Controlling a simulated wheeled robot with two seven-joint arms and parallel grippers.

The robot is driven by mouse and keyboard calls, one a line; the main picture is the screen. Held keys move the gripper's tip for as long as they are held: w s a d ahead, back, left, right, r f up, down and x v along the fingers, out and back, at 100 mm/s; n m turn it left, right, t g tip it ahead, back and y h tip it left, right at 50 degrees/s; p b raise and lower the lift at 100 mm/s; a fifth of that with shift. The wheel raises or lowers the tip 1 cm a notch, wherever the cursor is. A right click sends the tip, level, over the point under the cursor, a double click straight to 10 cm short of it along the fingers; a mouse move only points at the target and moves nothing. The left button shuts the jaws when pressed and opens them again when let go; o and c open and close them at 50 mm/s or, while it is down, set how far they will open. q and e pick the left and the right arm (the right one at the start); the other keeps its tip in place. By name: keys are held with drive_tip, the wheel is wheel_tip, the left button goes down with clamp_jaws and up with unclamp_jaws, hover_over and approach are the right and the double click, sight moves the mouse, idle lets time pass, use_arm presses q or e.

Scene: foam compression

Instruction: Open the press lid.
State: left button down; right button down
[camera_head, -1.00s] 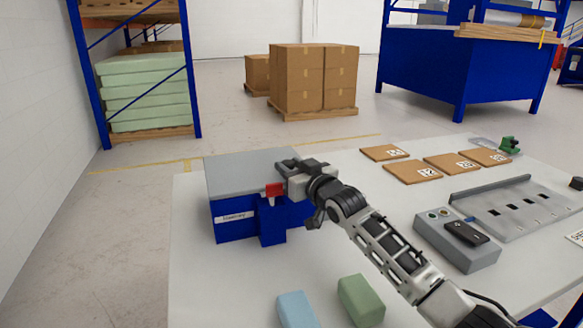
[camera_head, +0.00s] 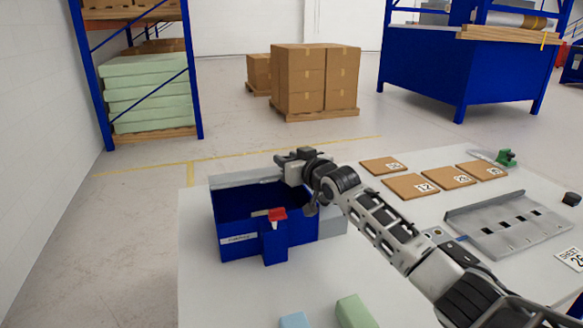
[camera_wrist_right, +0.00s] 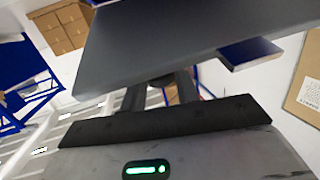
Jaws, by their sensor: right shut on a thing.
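The press is a blue box (camera_head: 236,236) on the pale table, with a white label on its front and a red latch piece (camera_head: 277,214). Its grey lid (camera_head: 242,179) is raised at the back, and the dark blue inside of the box shows. My right gripper (camera_head: 286,158) is at the upper right of the lid and is shut on it. The lid also fills the top of the right wrist view (camera_wrist_right: 180,35) as a dark grey panel between the fingers. The exact contact is partly hidden. My left gripper is not in view.
A light blue block (camera_head: 294,321) and a green block (camera_head: 355,312) lie at the table's front. Brown labelled boards (camera_head: 411,186), a grey slotted fixture (camera_head: 508,222) and a green clamp (camera_head: 505,157) are at the right. My right arm crosses the table's middle.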

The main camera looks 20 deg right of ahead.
drive_tip(key=shift+w+r, duration=0.8)
drive_tip(key=shift+r, duration=0.35)
drive_tip(key=shift+w+r, duration=0.75)
drive_tip(key=shift+r, duration=0.35)
drive_tip(key=shift+d, duration=0.1)
drive_tip(key=c, duration=1.1)
unclamp_jaws()
drive_tip(key=shift+o, duration=0.2)
drive_tip(key=shift+f, duration=0.2)
drive_tip(key=shift+s, duration=0.1)
drive_tip(key=shift+s+f, duration=0.1)
drive_tip(key=shift+s, duration=0.35)
drive_tip(key=b+v, duration=0.1)
drive_tip(key=v, duration=1.4)
